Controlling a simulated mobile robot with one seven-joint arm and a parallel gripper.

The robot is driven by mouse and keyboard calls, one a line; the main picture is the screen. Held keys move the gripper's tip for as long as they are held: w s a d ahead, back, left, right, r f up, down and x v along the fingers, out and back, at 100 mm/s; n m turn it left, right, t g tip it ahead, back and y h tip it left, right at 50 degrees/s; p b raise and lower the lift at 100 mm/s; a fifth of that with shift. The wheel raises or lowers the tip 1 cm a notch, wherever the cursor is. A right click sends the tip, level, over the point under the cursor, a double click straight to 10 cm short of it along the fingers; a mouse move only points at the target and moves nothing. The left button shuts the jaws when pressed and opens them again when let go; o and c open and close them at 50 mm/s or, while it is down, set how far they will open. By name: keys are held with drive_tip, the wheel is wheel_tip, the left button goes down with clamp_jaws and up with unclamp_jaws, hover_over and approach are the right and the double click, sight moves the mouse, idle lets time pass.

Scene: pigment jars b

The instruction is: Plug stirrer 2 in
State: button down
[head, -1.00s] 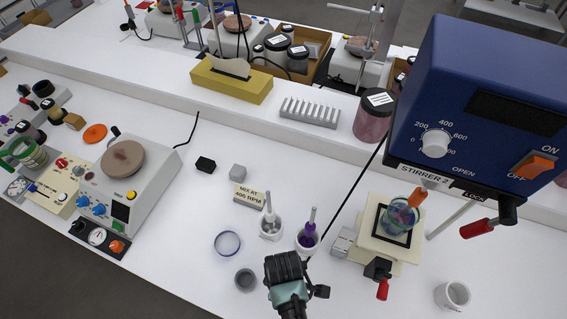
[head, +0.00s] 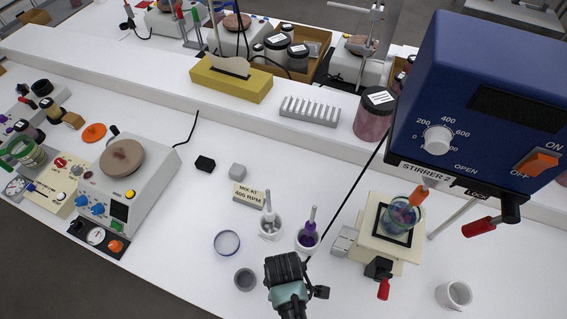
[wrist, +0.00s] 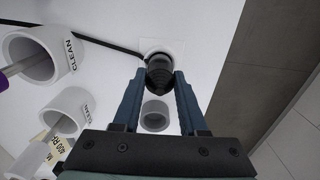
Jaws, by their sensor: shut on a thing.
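Stirrer 2 (head: 480,95) is the big blue unit at the right of the head view, with a dial and an orange ON/OFF switch. A black cable (head: 345,205) runs from it down to my gripper (head: 285,268) at the bottom middle. In the wrist view, my gripper (wrist: 160,82) is shut on a ribbed black plug (wrist: 160,72), with the cable (wrist: 95,41) leaving it to the left. A pale square plate with a round rim (wrist: 165,46), seemingly a socket, is right by the plug. I cannot tell whether the plug is seated in it.
A white mug (head: 453,295) is at the right. The bench edge is close by.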

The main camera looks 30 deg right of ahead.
drive_tip(key=shift+f+b, duration=0.4)
drive_tip(key=shift+f, duration=0.2)
drive_tip(key=shift+c, duration=1.8)
unclamp_jaws()
wheel_tip(320, 180, up, 13)
drive_tip(key=b, duration=0.1)
drive_tip(key=shift+b, duration=0.4)
